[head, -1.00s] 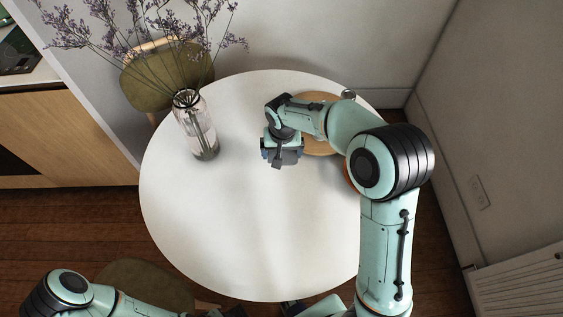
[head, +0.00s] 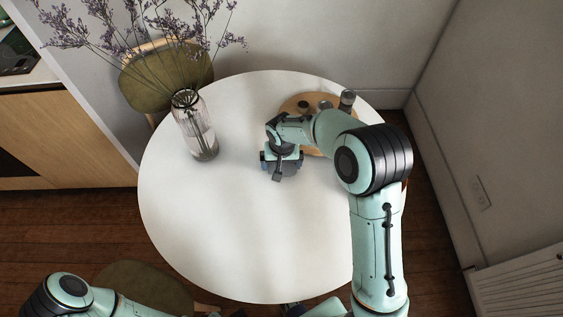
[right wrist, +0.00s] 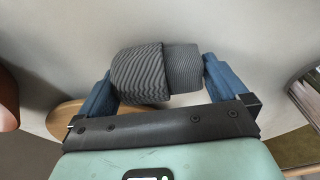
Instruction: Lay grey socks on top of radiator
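The grey socks (right wrist: 155,72), a ribbed rolled bundle, lie between the two blue fingers of my right gripper (right wrist: 157,75) in the right wrist view. The fingers stand wide apart, one at each side of the bundle, and seem to touch it or nearly so. A firm hold cannot be told. In the head view my right gripper (head: 280,170) is over the middle of the white table, and the socks are hidden beneath it. The white radiator (head: 525,285) shows at the lower right, partly cut off by the frame. My left arm is at the lower left; its gripper is out of view.
The round white table (head: 225,235) has a clear front half. A glass vase (head: 198,135) with tall dried flowers stands at its left. A round wooden board (head: 290,103) with small containers is at the back right, partly behind my right arm. An olive chair (head: 165,75) is behind.

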